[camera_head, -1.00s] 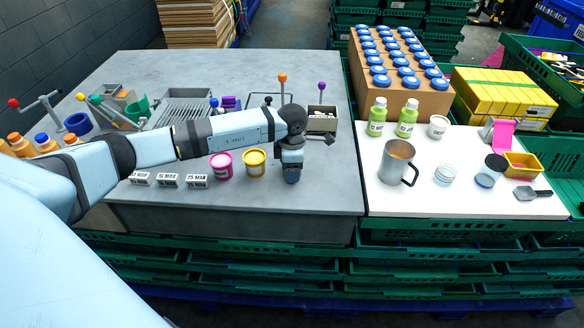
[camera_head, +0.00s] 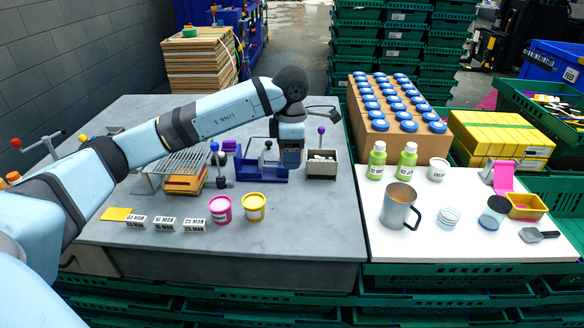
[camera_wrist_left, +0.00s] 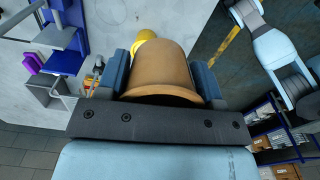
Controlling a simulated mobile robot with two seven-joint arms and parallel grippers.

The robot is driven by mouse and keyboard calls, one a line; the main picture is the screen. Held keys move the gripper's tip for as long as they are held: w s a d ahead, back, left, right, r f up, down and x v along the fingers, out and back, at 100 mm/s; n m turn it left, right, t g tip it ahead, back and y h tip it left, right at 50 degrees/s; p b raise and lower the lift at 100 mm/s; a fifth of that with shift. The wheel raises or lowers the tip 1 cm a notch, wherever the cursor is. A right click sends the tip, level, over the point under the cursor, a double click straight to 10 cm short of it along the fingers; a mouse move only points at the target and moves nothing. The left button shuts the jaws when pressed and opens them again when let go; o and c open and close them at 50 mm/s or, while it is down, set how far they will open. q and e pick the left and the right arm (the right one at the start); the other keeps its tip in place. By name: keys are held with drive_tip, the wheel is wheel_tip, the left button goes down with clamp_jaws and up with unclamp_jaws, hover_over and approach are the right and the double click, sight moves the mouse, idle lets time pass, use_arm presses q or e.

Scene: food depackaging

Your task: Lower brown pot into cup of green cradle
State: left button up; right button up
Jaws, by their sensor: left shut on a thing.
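The brown pot (camera_wrist_left: 165,68) fills the middle of the left wrist view, with its wide rim toward the wrist. My left gripper (camera_head: 291,160) is shut on it, with one blue-grey finger on each side of the pot in the wrist view. The pot cannot be made out clearly there. I cannot make out the green cradle in the current views. My right gripper is not in view.
A blue fixture (camera_head: 262,176) and a grey box (camera_head: 322,168) stand close to the gripper. Pink (camera_head: 220,210) and yellow (camera_head: 254,207) pots and a wire rack (camera_head: 172,161) are nearer the front and left. The grey table's front right is clear.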

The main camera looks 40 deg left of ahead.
use_arm(q)
drive_tip(key=s+a+r, duration=0.2)
drive_tip(key=a+r, duration=0.1)
drive_tip(key=a, duration=0.5)
drive_tip(key=s+a+r, duration=0.2)
drive_tip(key=s+a, duration=0.1)
drive_tip(key=a, duration=0.5)
drive_tip(key=s+a+r, duration=0.2)
drive_tip(key=a+r, duration=0.1)
drive_tip(key=a, duration=0.4)
drive_tip(key=s+a+p, duration=0.1)
drive_tip(key=s+a, duration=0.2)
drive_tip(key=a, duration=0.9)
drive_tip(key=s+a+f+p, duration=0.1)
drive_tip(key=s+a, duration=0.3)
drive_tip(key=a, duration=0.8)
drive_tip(key=shift+a+p, duration=0.35)
drive_tip(key=shift+p, duration=0.45)
drive_tip(key=shift+f, duration=0.1)
drive_tip(key=shift+f+b, duration=2.95)
drive_tip(key=shift+f, duration=3.8)
drive_tip(key=shift+f, duration=0.15)
